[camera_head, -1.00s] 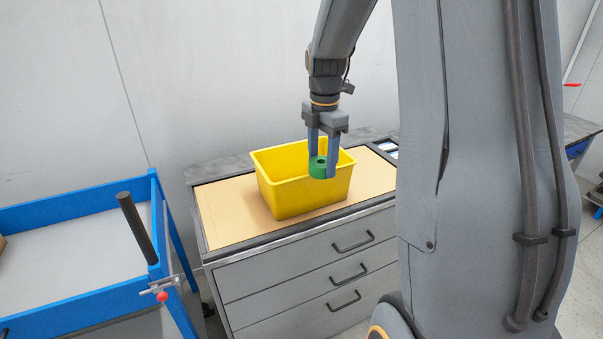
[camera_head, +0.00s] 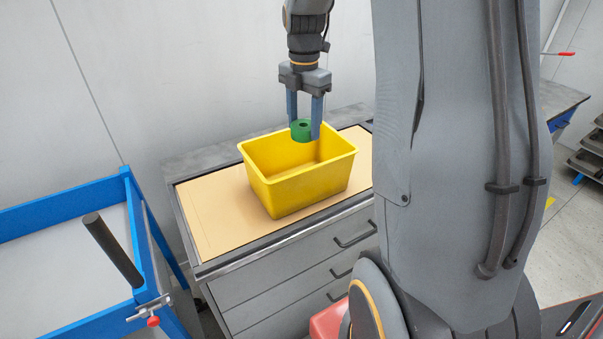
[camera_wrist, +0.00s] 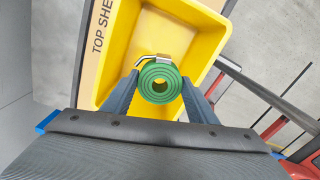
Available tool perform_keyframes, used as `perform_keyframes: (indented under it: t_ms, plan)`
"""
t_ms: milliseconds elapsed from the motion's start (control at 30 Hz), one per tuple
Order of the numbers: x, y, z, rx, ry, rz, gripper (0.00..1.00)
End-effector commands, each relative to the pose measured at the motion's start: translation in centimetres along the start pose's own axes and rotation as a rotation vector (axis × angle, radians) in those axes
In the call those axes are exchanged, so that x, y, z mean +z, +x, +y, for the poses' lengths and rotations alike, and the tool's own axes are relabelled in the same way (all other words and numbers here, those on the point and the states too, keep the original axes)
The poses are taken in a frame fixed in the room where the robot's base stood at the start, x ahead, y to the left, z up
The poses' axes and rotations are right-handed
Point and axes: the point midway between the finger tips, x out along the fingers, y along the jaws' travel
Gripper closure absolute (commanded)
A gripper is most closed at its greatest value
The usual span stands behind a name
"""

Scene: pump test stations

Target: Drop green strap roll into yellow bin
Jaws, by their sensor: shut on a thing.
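The green strap roll (camera_head: 302,131) is held between the two fingers of my gripper (camera_head: 304,128). In the wrist view the roll (camera_wrist: 159,84) shows its coiled end, with a metal buckle beside it, and my gripper (camera_wrist: 160,92) is shut on it. The yellow bin (camera_head: 312,190) stands upright on the cabinet top. In the head view the roll appears over the bin's far part; in the wrist view the bin (camera_wrist: 122,45) lies below the roll. The part of the bin's inside that shows is empty.
The bin stands on a tan mat (camera_head: 222,215) on a grey drawer cabinet (camera_head: 275,290). A blue-framed cart (camera_head: 140,235) with a dark upright handle (camera_head: 113,250) is at the left. A wall is behind. The mat is clear left of the bin.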

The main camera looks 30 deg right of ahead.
Motion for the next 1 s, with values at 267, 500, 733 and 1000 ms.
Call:
perform_keyframes:
  t_ms: [267,500,733,1000]
  plan:
    - [0.1,3.4,0.0,0.0,0.003,0.0,0.71]
    - [0.2,4.5,-0.1,0.001,0.004,0.0,0.71]
    - [0.2,4.5,-0.1,0.001,0.005,0.0,0.71]
    - [0.2,4.5,-0.1,0.0,0.005,0.0,0.25]
